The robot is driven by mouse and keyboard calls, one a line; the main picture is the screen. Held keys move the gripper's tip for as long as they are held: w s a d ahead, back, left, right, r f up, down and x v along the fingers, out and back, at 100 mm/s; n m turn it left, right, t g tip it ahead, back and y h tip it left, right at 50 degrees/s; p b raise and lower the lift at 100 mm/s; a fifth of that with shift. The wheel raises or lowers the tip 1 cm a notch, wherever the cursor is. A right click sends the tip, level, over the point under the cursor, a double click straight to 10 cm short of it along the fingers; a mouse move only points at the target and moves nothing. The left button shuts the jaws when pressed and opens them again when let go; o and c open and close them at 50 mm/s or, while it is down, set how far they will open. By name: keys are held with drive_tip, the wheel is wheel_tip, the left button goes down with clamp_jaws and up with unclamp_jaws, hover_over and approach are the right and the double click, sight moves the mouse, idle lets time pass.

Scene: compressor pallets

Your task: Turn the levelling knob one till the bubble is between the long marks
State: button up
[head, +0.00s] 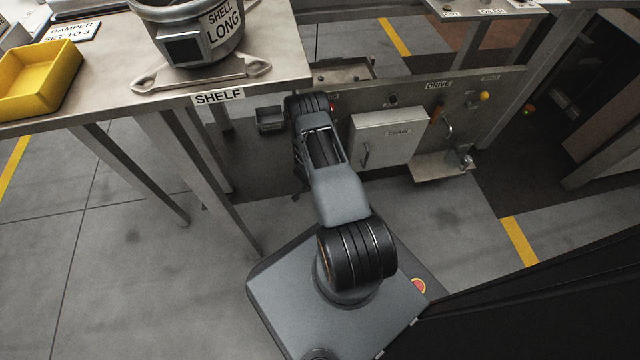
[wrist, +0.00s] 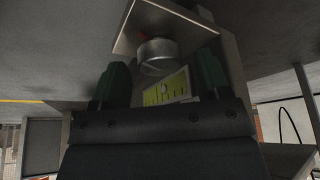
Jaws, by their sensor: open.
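In the wrist view a round grey levelling knob (wrist: 158,55) sits under a metal bracket (wrist: 195,35), with a bit of red beside it. A yellow-green level strip (wrist: 168,90) with dark marks lies just below the knob in the picture. A pale spot, perhaps the bubble, shows near its middle, but it is too small to place surely against the long marks. My gripper (wrist: 162,80) is open, with one dark green finger on each side of the knob and strip. I cannot tell whether either finger touches the knob. In the head view my arm hides the gripper and knob.
The grey shelf table (head: 285,70) at upper left bears a yellow tray (head: 40,85) and a metal shell (head: 190,20). A panel marked DRIVE (head: 490,85) with a white box (head: 385,138) stands right of my arm. Open floor (head: 120,250) lies at left.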

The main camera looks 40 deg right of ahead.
drive_tip(key=p+v, duration=0.5)
drive_tip(key=v, duration=0.8)
drive_tip(key=shift+p, duration=0.35)
drive_tip(key=shift+s+f, duration=0.1)
drive_tip(key=shift+f, duration=0.05)
